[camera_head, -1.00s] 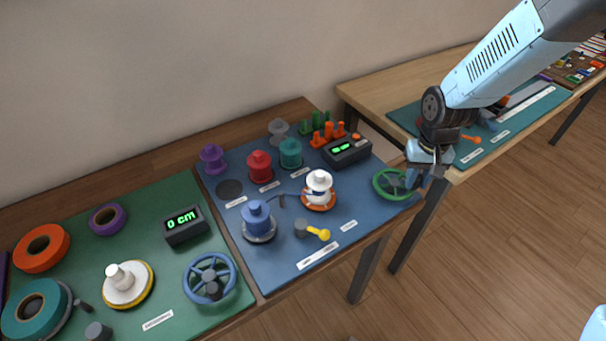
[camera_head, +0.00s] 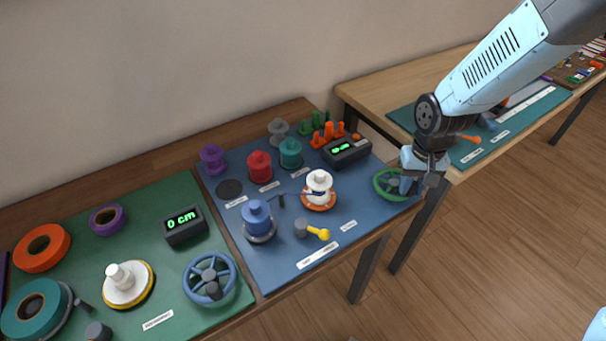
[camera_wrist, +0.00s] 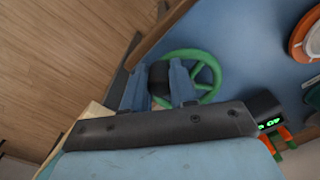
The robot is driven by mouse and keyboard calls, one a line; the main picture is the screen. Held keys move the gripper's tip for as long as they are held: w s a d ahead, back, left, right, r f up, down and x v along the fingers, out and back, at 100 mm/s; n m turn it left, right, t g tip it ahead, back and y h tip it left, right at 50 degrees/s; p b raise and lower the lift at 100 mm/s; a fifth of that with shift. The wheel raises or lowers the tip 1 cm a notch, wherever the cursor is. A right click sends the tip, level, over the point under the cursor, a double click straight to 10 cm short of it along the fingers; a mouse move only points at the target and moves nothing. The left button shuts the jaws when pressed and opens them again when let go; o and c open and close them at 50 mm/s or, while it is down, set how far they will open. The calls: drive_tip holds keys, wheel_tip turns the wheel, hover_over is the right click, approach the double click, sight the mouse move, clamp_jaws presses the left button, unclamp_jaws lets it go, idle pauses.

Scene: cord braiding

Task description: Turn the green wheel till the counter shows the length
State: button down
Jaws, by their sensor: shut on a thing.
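The green wheel (camera_head: 380,189) lies at the right edge of the blue mat, and it also shows in the wrist view (camera_wrist: 215,66). My gripper (camera_head: 405,184) is down at the wheel. In the wrist view its two fingers (camera_wrist: 160,85) reach onto the wheel, shut on what looks like its dark handle (camera_wrist: 158,73). The counter (camera_head: 346,151) is a dark box with green digits behind the wheel; the digits are too small to read. It shows at the right in the wrist view (camera_wrist: 268,121). A white spool with an orange base (camera_head: 319,190) stands left of the wheel.
Blue (camera_head: 257,220), red (camera_head: 259,166) and teal (camera_head: 290,152) spools stand on the blue mat. Orange pegs (camera_head: 327,134) stand behind the counter. On the green mat are a blue wheel (camera_head: 209,280) and a counter reading 0 cm (camera_head: 183,224). Another table (camera_head: 377,93) stands behind my arm.

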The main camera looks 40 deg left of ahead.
sight(382, 172)
drive_tip(key=shift+s+f, duration=0.1)
drive_tip(key=shift+s, duration=0.15)
drive_tip(key=shift+s+a, duration=0.85)
drive_tip(key=shift+s, duration=0.05)
drive_tip(key=a, duration=0.5)
drive_tip(key=shift+w+a, duration=0.15)
drive_tip(key=shift+a, duration=0.2)
drive_tip(key=w, duration=0.2)
drive_tip(key=w+a, duration=0.1)
drive_tip(key=w, duration=0.2)
drive_tip(key=shift+w+a, duration=0.2)
drive_tip(key=shift+w, duration=0.1)
drive_tip(key=w+d, duration=0.2)
drive_tip(key=d, duration=0.1)
drive_tip(key=w+d, duration=0.1)
drive_tip(key=shift+d, duration=0.4)
drive_tip(key=d, duration=0.1)
drive_tip(key=s+d, duration=0.1)
drive_tip(key=d, duration=0.1)
drive_tip(key=shift+s+d, duration=0.1)
drive_tip(key=shift+s, duration=0.1)
drive_tip(key=s, duration=0.1)
drive_tip(key=s+d, duration=0.1)
drive_tip(key=s, duration=0.1)
drive_tip(key=shift+s+d, duration=0.1)
drive_tip(key=shift+d, duration=0.05)
drive_tip(key=shift+s+a, duration=0.2)
drive_tip(key=shift+s, duration=0.95)
